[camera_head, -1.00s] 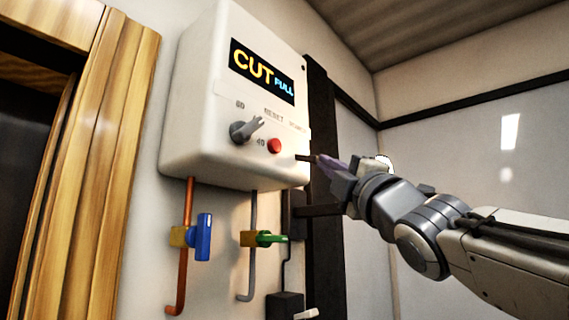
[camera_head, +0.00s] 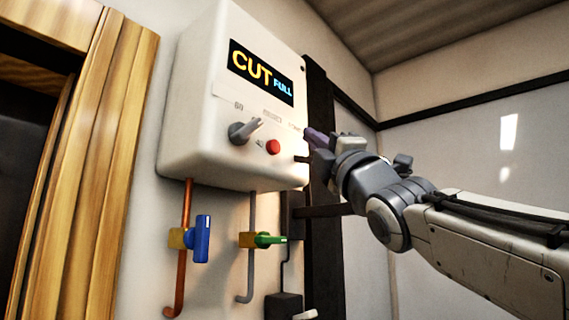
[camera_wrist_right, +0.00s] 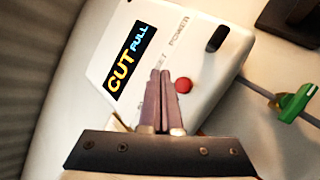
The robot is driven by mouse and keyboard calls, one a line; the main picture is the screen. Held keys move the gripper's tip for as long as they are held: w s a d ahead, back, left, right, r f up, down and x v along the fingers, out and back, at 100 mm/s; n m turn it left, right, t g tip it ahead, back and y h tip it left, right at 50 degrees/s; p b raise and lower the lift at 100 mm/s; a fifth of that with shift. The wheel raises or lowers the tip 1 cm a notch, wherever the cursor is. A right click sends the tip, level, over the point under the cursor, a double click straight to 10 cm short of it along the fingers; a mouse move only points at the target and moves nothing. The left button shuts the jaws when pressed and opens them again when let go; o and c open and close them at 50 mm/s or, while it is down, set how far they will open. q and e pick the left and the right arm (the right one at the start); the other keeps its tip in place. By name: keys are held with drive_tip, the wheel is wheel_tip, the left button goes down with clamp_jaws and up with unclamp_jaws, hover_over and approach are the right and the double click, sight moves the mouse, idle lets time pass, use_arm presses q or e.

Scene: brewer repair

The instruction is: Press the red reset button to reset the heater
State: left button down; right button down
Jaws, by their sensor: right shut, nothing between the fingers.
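The red reset button (camera_head: 273,147) sits on the front of the white heater box (camera_head: 205,125), right of a grey knob (camera_head: 245,130). The box's display (camera_head: 262,73) reads "CUT FULL". My right gripper (camera_head: 308,134) is shut and empty, at the right edge of the box, a short way right of the button. In the right wrist view the closed fingertips (camera_wrist_right: 160,75) point at the box face, and the red button (camera_wrist_right: 183,85) shows just right of them, with a gap. My left gripper is not in view.
Below the box are a copper pipe with a blue valve handle (camera_head: 203,238) and a grey pipe with a green valve handle (camera_head: 270,240). A dark vertical post (camera_head: 322,230) stands right of the box. A wooden frame (camera_head: 95,170) is at the left.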

sight(277, 140)
drive_tip(key=shift+w+a, duration=0.75)
drive_tip(key=shift+a, duration=0.3)
drive_tip(key=shift+w+a, duration=0.7)
drive_tip(key=shift+a, duration=0.3)
drive_tip(key=shift+b, duration=0.3)
drive_tip(key=shift+w+a, duration=0.25)
drive_tip(key=shift+a, duration=0.1)
drive_tip(key=shift+w+a, duration=0.3)
drive_tip(key=shift+a, duration=0.1)
idle(1.0)
idle(0.3)
drive_tip(key=shift+s+d+b, duration=0.45)
drive_tip(key=shift+s+d, duration=0.1)
drive_tip(key=shift+d, duration=0.15)
